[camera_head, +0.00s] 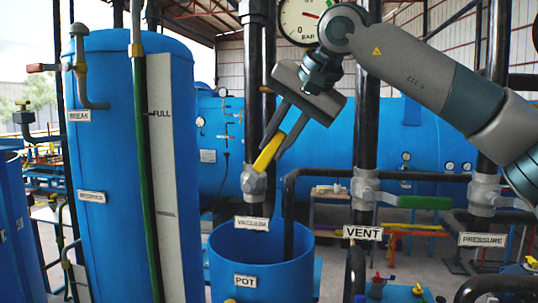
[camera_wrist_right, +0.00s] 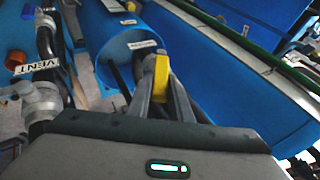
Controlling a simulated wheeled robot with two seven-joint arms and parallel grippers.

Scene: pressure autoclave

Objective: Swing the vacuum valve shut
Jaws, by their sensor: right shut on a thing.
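The vacuum valve (camera_head: 253,183) sits on a dark vertical pipe above the VACUUM label (camera_head: 252,223). Its yellow handle (camera_head: 265,160) slants up and to the right from the valve body. My right gripper (camera_head: 275,146) reaches in from the upper right, with its fingers on either side of the handle, shut on it. In the right wrist view the yellow handle (camera_wrist_right: 161,76) shows between the two fingertips (camera_wrist_right: 162,88). The far end of the handle is partly hidden by the fingers. My left gripper is not in view.
The blue POT vessel (camera_head: 262,264) stands below the valve. A tall blue tank (camera_head: 115,170) is at the left. The vent valve (camera_head: 364,188) with a level green handle (camera_head: 425,202) and the pressure valve (camera_head: 484,194) are at the right. A gauge (camera_head: 300,18) hangs above.

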